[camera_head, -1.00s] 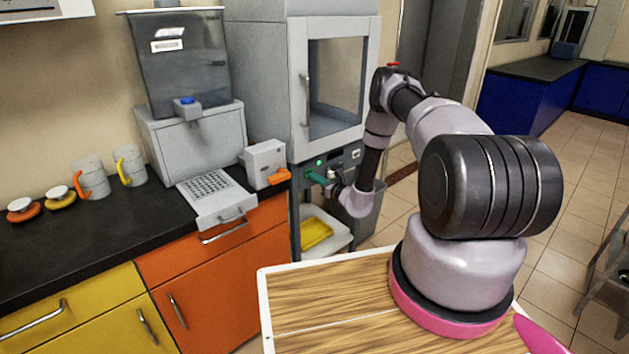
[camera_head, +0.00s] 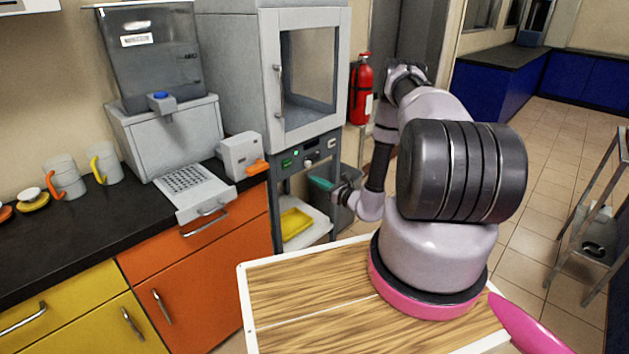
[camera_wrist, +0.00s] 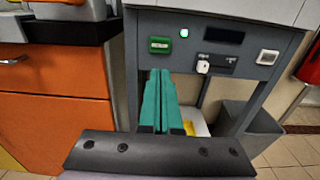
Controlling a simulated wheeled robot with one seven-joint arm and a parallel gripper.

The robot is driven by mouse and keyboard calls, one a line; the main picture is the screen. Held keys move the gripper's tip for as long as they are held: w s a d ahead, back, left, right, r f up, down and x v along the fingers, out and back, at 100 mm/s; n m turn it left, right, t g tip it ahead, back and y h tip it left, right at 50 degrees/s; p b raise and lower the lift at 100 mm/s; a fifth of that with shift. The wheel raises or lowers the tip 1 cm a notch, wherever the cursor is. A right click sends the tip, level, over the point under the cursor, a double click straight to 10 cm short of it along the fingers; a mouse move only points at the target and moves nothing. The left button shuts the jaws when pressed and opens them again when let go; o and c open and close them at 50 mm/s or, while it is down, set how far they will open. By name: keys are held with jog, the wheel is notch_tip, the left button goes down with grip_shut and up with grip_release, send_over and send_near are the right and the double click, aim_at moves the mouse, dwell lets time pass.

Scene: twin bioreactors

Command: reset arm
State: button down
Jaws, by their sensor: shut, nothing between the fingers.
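My gripper (camera_head: 321,184) has teal fingers and sits at the end of my arm, in front of the grey cabinet's control panel (camera_head: 308,153). In the wrist view the fingers (camera_wrist: 160,84) lie side by side, shut with nothing between them. They point at the lower part of the panel and appear apart from it. The panel shows a green button (camera_wrist: 160,44), a lit green light (camera_wrist: 184,33), a dark display (camera_wrist: 223,35) and a white knob (camera_wrist: 203,66).
A yellow tray (camera_head: 296,222) lies on a shelf under the cabinet. The counter (camera_head: 65,230) with orange and yellow drawers stands left. A grey bin (camera_head: 340,215) stands behind my arm and a fire extinguisher (camera_head: 361,90) hangs on the wall. Open floor (camera_head: 545,170) lies right, before a metal cart (camera_head: 600,220).

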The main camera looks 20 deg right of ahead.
dwell(0.6)
jog(key=w+a+r+n+g+y, duration=0.1)
jog(key=a+r+n+g+y, duration=0.15)
jog(key=r, duration=0.55)
jog(key=a+r+n+g+y, duration=0.2)
jog(key=a+r+n+y, duration=0.15)
jog(key=r, duration=0.35)
jog(key=s+a+r+n+g, duration=0.4)
jog(key=r+n, duration=0.1)
jog(key=r, duration=0.4)
jog(key=s+a+r+n+g, duration=0.3)
jog(key=s+r+n+g, duration=0.15)
jog(key=r, duration=0.45)
jog(key=s+r+n+g+h, duration=0.2)
jog(key=s+r+n+h, duration=0.45)
jog(key=s+r, duration=0.6)
jog(key=s+d+r+n+t+h, duration=0.2)
jog(key=s+d+r+t+h, duration=0.1)
jog(key=s, duration=0.3)
jog(key=s+d+r+n+t+h, duration=0.2)
jog(key=s+d+r+t+h, duration=0.1)
jog(key=s, duration=0.4)
jog(key=shift+s+d+r, duration=0.15)
jog(key=shift+s+d, duration=0.1)
jog(key=shift+d, duration=0.55)
